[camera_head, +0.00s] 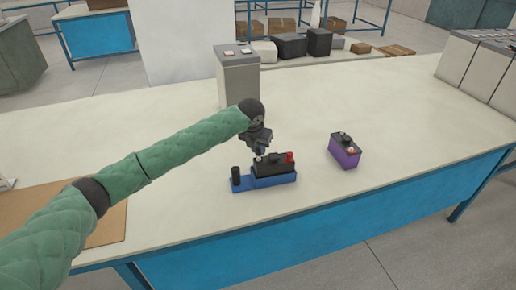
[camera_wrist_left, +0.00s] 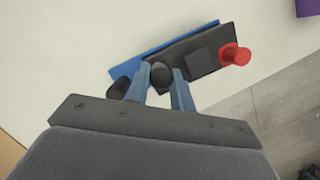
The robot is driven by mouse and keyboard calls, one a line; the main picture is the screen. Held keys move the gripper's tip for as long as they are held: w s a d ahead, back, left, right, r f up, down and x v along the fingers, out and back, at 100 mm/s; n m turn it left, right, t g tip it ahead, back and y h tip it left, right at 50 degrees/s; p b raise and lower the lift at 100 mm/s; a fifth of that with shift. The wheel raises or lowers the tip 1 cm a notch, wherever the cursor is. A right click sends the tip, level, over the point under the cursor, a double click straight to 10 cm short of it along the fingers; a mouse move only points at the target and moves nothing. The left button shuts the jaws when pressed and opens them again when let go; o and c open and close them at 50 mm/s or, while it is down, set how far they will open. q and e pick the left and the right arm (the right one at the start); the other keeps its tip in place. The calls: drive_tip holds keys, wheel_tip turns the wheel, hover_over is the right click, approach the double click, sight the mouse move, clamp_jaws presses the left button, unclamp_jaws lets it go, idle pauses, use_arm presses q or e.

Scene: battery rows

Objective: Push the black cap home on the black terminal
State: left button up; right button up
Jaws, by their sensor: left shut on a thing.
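A black battery (camera_head: 276,167) with a red cap (camera_head: 290,157) on its right end sits on a blue tray (camera_head: 262,182). It also shows in the left wrist view (camera_wrist_left: 205,52). My left gripper (camera_head: 258,154) points down over the battery's left end. In the left wrist view its two fingers (camera_wrist_left: 160,88) are shut on a round black cap (camera_wrist_left: 161,74). The cap is at the battery's left end; the black terminal is hidden, and I cannot tell how far the cap sits on it. My right gripper is not in view.
A black cylinder (camera_head: 235,173) stands on the tray's left end, close beside my left gripper. A purple battery (camera_head: 345,155) is to the right on the white table (camera_head: 400,150). A tall grey box (camera_head: 237,80) stands behind. The table between the batteries is clear.

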use_arm(q)
drive_tip(key=shift+p, duration=0.75)
idle(0.8)
drive_tip(key=shift+f, duration=0.95)
idle(1.2)
drive_tip(key=shift+f, duration=0.5)
idle(1.1)
drive_tip(key=o, duration=1.5)
drive_tip(key=shift+r, duration=0.15)
drive_tip(key=shift+r+p, duration=2.65)
drive_tip(key=shift+r, duration=0.75)
